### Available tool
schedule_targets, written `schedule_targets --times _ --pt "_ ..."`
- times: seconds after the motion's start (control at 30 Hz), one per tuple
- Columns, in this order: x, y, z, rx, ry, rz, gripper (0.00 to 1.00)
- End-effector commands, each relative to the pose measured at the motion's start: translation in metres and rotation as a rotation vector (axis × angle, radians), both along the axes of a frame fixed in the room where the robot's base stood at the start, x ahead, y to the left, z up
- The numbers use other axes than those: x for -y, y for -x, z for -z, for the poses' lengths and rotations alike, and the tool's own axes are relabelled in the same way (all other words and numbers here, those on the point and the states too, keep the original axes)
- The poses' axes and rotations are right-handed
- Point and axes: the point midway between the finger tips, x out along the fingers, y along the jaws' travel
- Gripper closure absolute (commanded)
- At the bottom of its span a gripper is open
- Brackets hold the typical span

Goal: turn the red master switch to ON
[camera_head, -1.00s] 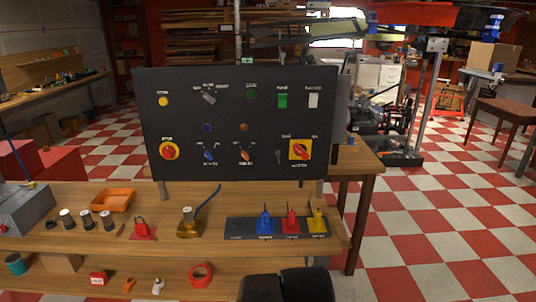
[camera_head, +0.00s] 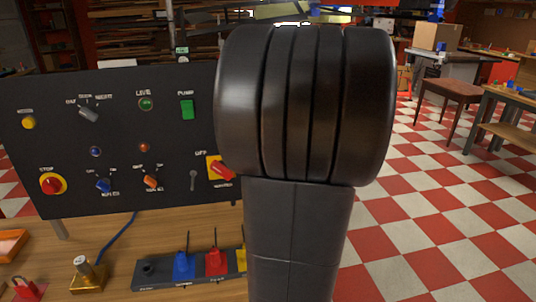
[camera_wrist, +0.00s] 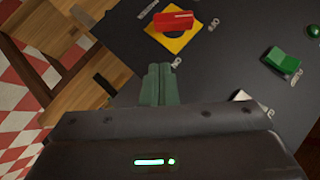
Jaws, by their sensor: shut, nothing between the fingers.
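The red master switch (camera_head: 221,171) sits on a yellow plate at the lower right of the black panel in the head view. Its handle slants from upper left to lower right, with the OFF label up and left of it. My arm hides the plate's right part and the ON label. In the wrist view the red switch (camera_wrist: 173,20) and its yellow plate (camera_wrist: 180,42) are at the top centre. My gripper (camera_wrist: 159,68) is shut and empty, its fingertips just below the plate in that picture. The gripper is hidden in the head view.
A green PUMP rocker (camera_head: 187,109) is above the switch, and a keyhole (camera_head: 193,179) is left of it. The wrist view shows the green rocker (camera_wrist: 284,62) right of the fingers. Below the panel, a dark strip (camera_head: 155,285) holds coloured pieces on the wooden bench.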

Motion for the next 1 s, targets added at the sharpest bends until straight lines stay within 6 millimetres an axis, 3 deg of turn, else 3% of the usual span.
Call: schedule_targets --times 0.1,0.23,0.7,1.0 --pt "-0.003 -0.012 -0.008 0.026 -0.022 0.003 1.00" --pt "-0.012 -0.019 -0.002 0.025 -0.024 0.000 1.00" --pt "-0.074 -0.065 0.043 0.022 -0.022 0.001 1.00" --pt "-0.095 -0.057 0.068 0.024 -0.022 0.003 1.00"
